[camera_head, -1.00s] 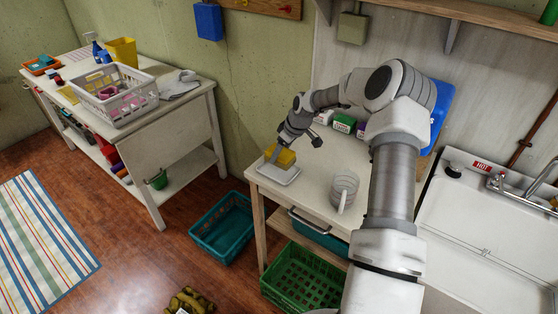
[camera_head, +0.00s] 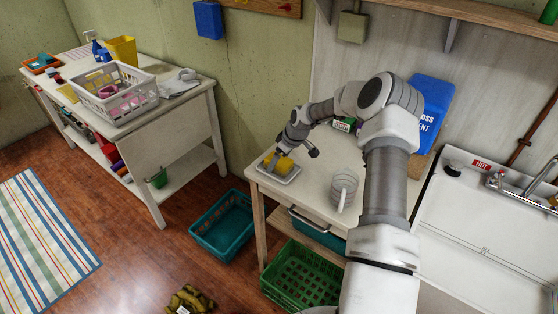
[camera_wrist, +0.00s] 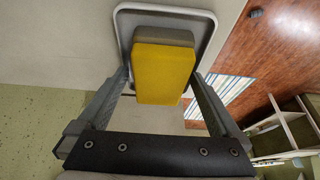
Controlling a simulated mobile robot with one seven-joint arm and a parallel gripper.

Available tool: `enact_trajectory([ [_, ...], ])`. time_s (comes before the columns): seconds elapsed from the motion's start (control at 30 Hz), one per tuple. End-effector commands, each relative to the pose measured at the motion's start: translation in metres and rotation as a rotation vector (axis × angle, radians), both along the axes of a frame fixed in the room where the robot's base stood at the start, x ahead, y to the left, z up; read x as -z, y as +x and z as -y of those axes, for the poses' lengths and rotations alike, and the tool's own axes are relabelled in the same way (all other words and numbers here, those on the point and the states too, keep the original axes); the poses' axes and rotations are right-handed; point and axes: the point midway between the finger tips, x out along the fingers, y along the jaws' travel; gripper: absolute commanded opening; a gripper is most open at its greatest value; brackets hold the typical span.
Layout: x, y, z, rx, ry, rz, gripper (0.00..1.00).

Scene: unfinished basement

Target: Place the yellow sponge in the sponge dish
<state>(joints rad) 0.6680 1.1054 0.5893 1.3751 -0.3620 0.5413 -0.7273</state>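The yellow sponge (camera_head: 286,166) has a grey layer on one side. It is at the white sponge dish (camera_head: 290,180) near the table's left corner. My gripper (camera_head: 275,160) reaches down from above, with one finger on each side of the sponge. In the wrist view, the fingers flank the sponge (camera_wrist: 164,75) closely and appear shut on it. The dish (camera_wrist: 208,33) shows its rim behind the sponge. The sponge overlaps the dish; whether it rests fully on the bottom cannot be told.
A ribbed pale mug (camera_head: 343,187) stands on the table to the right of the dish. Small boxes (camera_head: 343,125) and a blue detergent box (camera_head: 430,105) are at the back. A teal basket (camera_head: 222,226) and a green crate (camera_head: 300,272) are below. The sink is at right.

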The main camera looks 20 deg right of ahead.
Motion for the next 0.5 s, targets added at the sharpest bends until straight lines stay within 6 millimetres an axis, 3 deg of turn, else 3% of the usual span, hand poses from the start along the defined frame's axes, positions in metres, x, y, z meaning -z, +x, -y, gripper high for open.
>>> enact_trajectory([
  [0.27, -0.006, 0.000, 0.001, 0.000, 0.000, 0.001, 1.00],
  [0.5, -0.043, -0.013, 0.011, 0.002, -0.002, 0.003, 1.00],
])
